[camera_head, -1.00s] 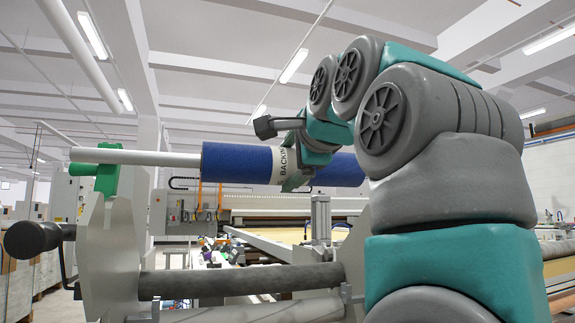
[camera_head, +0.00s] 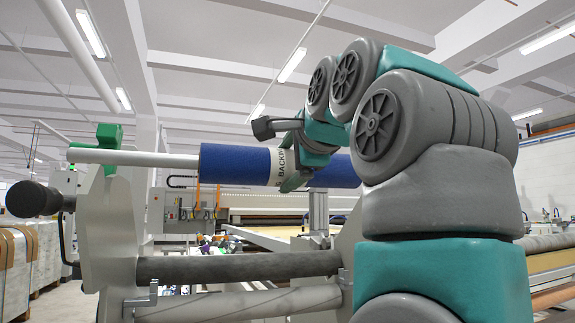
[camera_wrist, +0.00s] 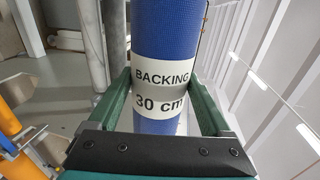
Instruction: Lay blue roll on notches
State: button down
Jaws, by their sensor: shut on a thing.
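The blue roll (camera_head: 235,163) lies level across the head view, with a white bar (camera_head: 150,159) sticking out of its left end. A white label band (camera_head: 283,166) circles it and reads "BACKING 30 cm" in the wrist view. My gripper (camera_head: 292,180) is shut on the roll at the label; in the wrist view the jaws (camera_wrist: 165,82) flank the blue roll (camera_wrist: 167,35). A green notch piece (camera_head: 108,131) tops the grey end plate (camera_head: 110,225). The bar crosses this piece, green showing above and below; whether it sits in the notch is unclear. My arm hides the right end.
A dark roller (camera_head: 240,266) and a paler roller (camera_head: 240,300) run below the blue roll from the end plate. A black-handled crank (camera_head: 33,198) juts out at left. Wrapped stacks (camera_head: 25,255) stand at far left. A control cabinet (camera_head: 185,212) stands behind.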

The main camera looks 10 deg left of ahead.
jog(key=shift+f+b, duration=2.6)
jog(key=shift+f, duration=0.15)
grip_release()
jog(key=v, duration=0.8)
jog(key=shift+b, duration=0.3)
